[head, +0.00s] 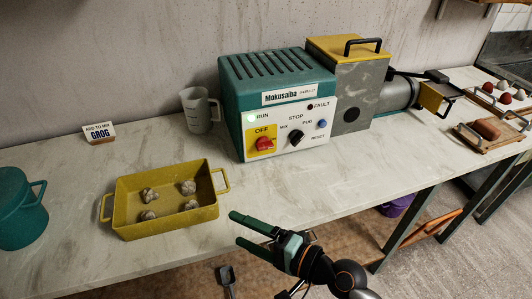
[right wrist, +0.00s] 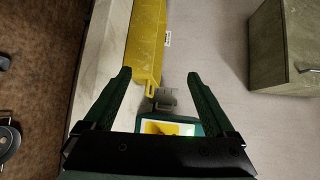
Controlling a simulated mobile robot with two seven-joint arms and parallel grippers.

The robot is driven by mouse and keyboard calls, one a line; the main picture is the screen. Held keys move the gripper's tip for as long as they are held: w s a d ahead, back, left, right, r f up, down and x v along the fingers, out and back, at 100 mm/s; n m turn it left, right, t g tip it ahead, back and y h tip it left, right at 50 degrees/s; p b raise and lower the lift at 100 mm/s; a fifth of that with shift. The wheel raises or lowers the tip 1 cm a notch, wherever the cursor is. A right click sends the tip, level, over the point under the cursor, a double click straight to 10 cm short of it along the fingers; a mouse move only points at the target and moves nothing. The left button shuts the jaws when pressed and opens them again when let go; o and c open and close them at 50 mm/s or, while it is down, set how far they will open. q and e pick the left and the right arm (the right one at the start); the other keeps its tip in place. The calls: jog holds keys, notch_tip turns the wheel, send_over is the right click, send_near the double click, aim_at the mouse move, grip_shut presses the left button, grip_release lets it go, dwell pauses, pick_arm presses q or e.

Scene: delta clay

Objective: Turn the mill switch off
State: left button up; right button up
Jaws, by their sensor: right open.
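The mill (head: 275,85) is a teal box with a white front panel, on the table against the wall. Its red rotary switch (head: 264,143) sits on a yellow plate marked OFF at the panel's left; its exact setting is too small to tell. The RUN lamp (head: 251,118) looks lit pale green. A black MIX/PUG knob (head: 296,137) and a blue RESET button (head: 322,124) are to its right. My right gripper (head: 238,229) is open and empty in front of the table edge, apart from the switch. The right wrist view shows its spread fingers (right wrist: 159,75). My left gripper is out of view.
A yellow tray (head: 166,222) with several grey lumps stands left of the mill. A clear measuring jug (head: 199,110), a GROG card (head: 99,133) and a teal pitcher (head: 20,212) are further left. Table in front of the panel is clear.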

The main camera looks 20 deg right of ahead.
jog(key=w+d+r+m+t+h, duration=0.25)
jog(key=w+m+t, duration=0.2)
jog(key=m, duration=0.45)
jog(key=m+t+h, duration=0.1)
jog(key=m+h, duration=0.7)
jog(key=m, duration=0.8)
send_near(264, 145)
jog(key=w, duration=0.2)
jog(key=w+f+b, duration=0.1)
jog(key=w, duration=0.5)
jog(key=shift+w+f, duration=0.2)
jog(key=shift+w, duration=0.05)
jog(key=c, duration=1.4)
